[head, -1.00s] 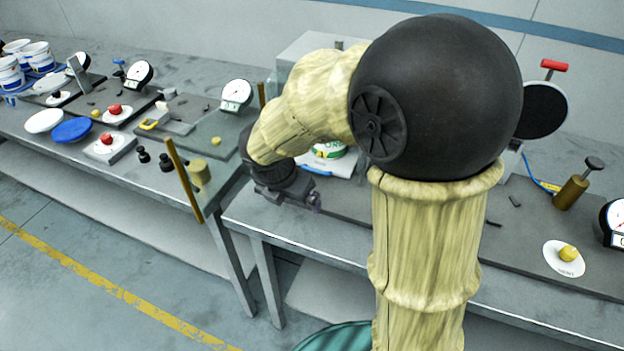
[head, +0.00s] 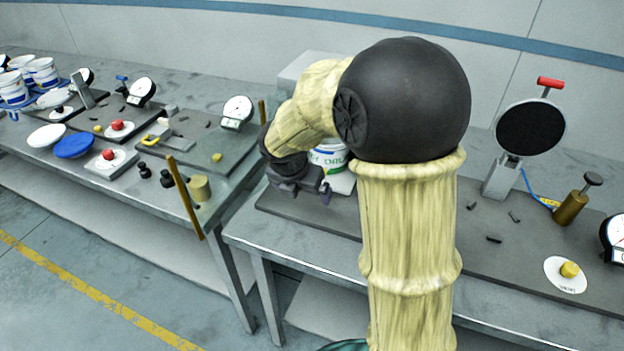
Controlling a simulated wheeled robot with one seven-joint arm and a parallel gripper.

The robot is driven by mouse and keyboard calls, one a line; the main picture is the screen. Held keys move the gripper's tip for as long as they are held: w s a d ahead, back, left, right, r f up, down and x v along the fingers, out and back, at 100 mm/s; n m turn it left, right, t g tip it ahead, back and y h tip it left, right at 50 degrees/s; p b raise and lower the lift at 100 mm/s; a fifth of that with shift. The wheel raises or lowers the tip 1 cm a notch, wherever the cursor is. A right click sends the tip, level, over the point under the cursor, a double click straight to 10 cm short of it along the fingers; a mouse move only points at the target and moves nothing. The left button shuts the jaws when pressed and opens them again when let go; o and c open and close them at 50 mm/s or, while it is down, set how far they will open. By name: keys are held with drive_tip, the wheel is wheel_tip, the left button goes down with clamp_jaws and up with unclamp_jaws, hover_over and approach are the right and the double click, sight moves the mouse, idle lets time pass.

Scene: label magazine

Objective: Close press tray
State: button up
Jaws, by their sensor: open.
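The press tray (head: 345,184) is a pale plate that shows as a small strip beside my gripper. A white tub with green lettering (head: 328,157) stands on or just behind it. The grey press housing (head: 300,68) rises behind, mostly covered by my arm. My gripper (head: 326,193) is open and empty, pointing right at the front of the tray. Whether it touches the tray cannot be told. The tray's handle is hidden, and how far out the tray stands is unclear.
A wooden post (head: 184,198) stands at the left bench's end, left of my gripper. A black round disc on a stand (head: 530,128), a brass stamp (head: 571,207) and a yellow button (head: 569,269) are on the right. The dark mat (head: 500,262) has free room.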

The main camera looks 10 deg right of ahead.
drive_tip(key=w+d, duration=0.1)
drive_tip(key=w, duration=0.1)
drive_tip(key=w+d, duration=0.2)
drive_tip(key=shift+p, duration=0.4)
drive_tip(key=shift+x, duration=1.1)
drive_tip(key=shift+w+d+f+b, duration=0.1)
drive_tip(key=shift+w+f+b, duration=0.05)
drive_tip(key=shift+f+b, duration=0.2)
drive_tip(key=shift+c, duration=0.5)
